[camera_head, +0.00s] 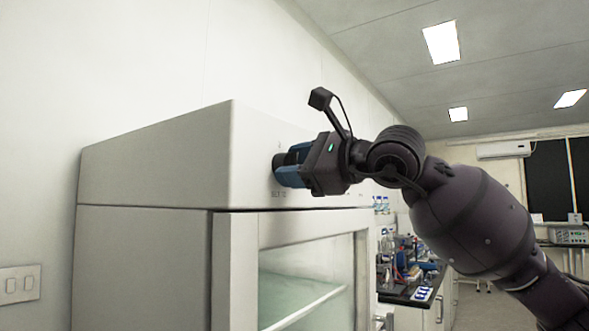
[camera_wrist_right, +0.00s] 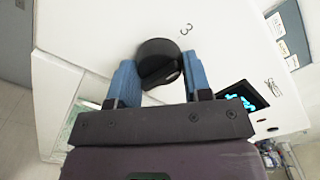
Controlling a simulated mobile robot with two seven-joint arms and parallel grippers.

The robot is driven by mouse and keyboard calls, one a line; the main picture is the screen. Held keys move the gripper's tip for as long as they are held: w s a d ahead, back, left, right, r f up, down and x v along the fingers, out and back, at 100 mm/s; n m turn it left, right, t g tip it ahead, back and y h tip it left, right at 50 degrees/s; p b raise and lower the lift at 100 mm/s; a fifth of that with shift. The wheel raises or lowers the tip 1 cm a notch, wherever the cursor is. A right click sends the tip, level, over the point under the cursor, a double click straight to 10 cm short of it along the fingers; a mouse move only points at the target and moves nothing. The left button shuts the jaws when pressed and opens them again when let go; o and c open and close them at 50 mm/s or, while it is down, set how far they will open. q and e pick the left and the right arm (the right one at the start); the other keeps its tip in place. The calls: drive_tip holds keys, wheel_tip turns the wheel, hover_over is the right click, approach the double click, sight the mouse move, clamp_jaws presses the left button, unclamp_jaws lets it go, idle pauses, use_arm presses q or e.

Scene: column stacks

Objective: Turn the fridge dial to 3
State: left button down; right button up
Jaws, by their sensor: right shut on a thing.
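The fridge (camera_head: 150,158) is a tall white cabinet with a glass door (camera_head: 305,275) below a plain upper panel. Its dial (camera_head: 279,160) is a dark round knob on that panel, mostly hidden by my right gripper in the head view. In the right wrist view the black dial (camera_wrist_right: 158,58) sits between the two blue fingers of my right gripper (camera_wrist_right: 159,78), which is shut on it. A printed "3" (camera_wrist_right: 187,29) shows on the panel beside the dial. Which mark the dial points to cannot be told. My left gripper is not in view.
A dark display with cyan digits (camera_wrist_right: 246,96) is on the panel beside the dial. A lab bench (camera_head: 408,292) with bottles and equipment stands behind, to the right. A wall switch (camera_head: 20,285) is at the far left.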

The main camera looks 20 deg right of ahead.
drive_tip(key=shift+n, duration=1)
drive_tip(key=o, duration=0.9)
drive_tip(key=shift+d, duration=0.1)
drive_tip(key=b+v, duration=0.1)
drive_tip(key=v, duration=0.9)
drive_tip(key=shift+s+d, duration=0.2)
drive_tip(key=shift+s, duration=0.1)
